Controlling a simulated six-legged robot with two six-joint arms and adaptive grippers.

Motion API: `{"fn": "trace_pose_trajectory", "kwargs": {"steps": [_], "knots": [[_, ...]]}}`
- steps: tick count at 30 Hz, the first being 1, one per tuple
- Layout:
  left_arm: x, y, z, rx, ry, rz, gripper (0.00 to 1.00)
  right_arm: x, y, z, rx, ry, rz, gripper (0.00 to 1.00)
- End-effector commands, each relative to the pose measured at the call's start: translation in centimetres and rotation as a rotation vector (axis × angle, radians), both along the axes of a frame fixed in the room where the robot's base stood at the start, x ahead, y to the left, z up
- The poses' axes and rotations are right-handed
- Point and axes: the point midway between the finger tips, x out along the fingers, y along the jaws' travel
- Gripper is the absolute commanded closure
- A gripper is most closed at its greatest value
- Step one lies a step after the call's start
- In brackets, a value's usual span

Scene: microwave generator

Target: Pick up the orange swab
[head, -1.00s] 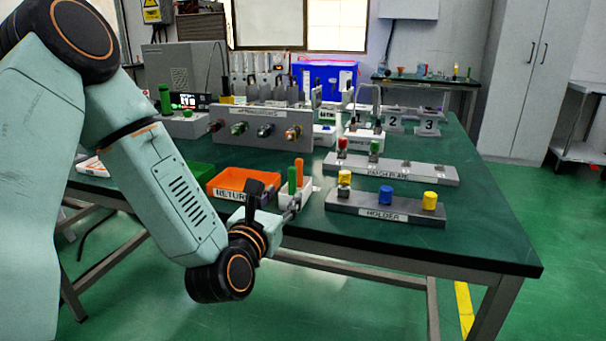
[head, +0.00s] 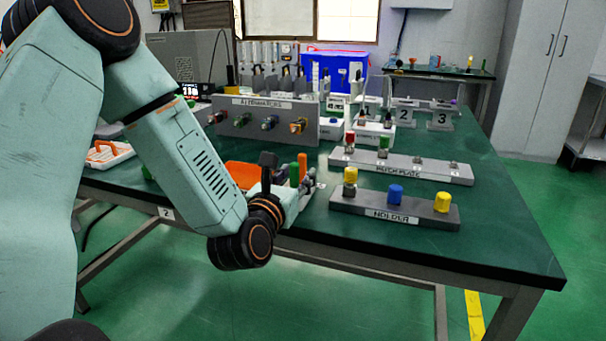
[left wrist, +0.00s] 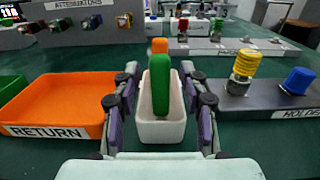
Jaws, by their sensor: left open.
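The orange swab (head: 302,165) stands upright near the table's front edge. In the left wrist view only the top of the orange swab (left wrist: 159,45) shows, behind the upright green swab (left wrist: 160,86), which hides the rest. The green swab stands in a small white holder (left wrist: 162,132). My left gripper (left wrist: 160,78) is open and empty, its fingers to the left and right of the holder and the green swab. In the head view my left gripper (head: 302,192) is low beside the swabs, partly hidden by my wrist. My right gripper is not in view.
The orange RETURN tray (left wrist: 55,108) lies just left of the fingers. The grey HOLDER block (head: 395,212) with yellow and blue capped parts is to the right. The patch plate (head: 400,167) and the attenuators panel (head: 265,122) stand behind.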

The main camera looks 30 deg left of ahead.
Motion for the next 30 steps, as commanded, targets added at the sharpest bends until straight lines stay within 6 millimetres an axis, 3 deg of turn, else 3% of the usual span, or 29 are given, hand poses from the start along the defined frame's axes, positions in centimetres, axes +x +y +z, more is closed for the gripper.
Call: {"fn": "trace_pose_trajectory", "kwargs": {"steps": [9,17,30], "knots": [[4.1,1.0,0.2,0.0,-0.002,0.0,0.57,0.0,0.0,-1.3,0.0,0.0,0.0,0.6],[4.6,1.1,0.3,0.0,-0.001,-0.001,0.57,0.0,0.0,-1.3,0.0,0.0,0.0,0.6],[4.5,1.1,0.2,0.0,-0.001,-0.001,0.92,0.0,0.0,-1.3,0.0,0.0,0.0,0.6]]}}
